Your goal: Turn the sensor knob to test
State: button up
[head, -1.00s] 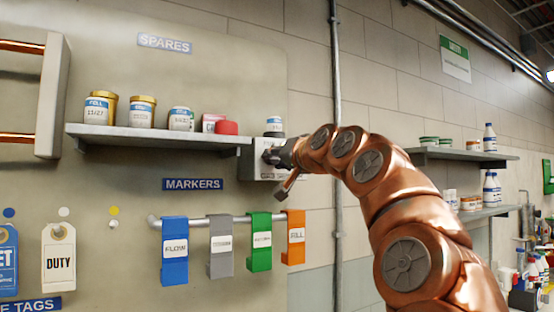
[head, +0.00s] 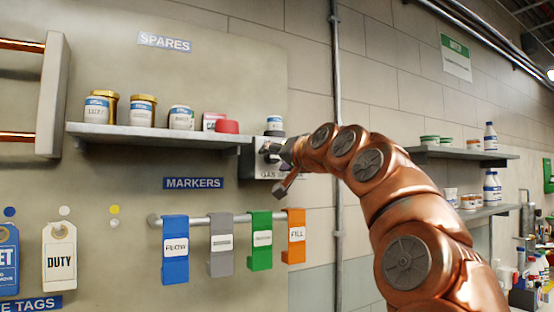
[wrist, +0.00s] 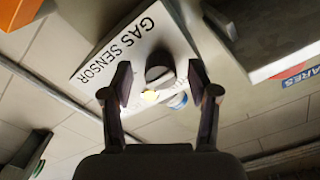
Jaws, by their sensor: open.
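The gas sensor is a pale box on the wall, lettered GAS SENSOR. In the head view its box (head: 262,170) is at the right end of the spares shelf, partly hidden by my gripper (head: 274,154). In the wrist view the box (wrist: 125,45) lies tilted ahead of my gripper (wrist: 159,82). The dark round sensor knob (wrist: 160,72) sits between my two open fingers, with a gap visible on both sides. A small yellowish-white spot shows at the knob's lower edge. The test mark cannot be read.
The spares shelf (head: 150,137) with jars and a red lid is left of the sensor. Below it, a rail (head: 200,221) carries blue, grey, green and orange markers. A vertical pipe (head: 337,100) runs behind my arm. More shelves (head: 460,154) stand at the right.

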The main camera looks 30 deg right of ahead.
jog(key=shift+s, duration=0.1)
jog(key=s+a, duration=0.1)
jog(key=s, duration=1)
jog(key=shift+s, duration=0.4)
dwell(0.4)
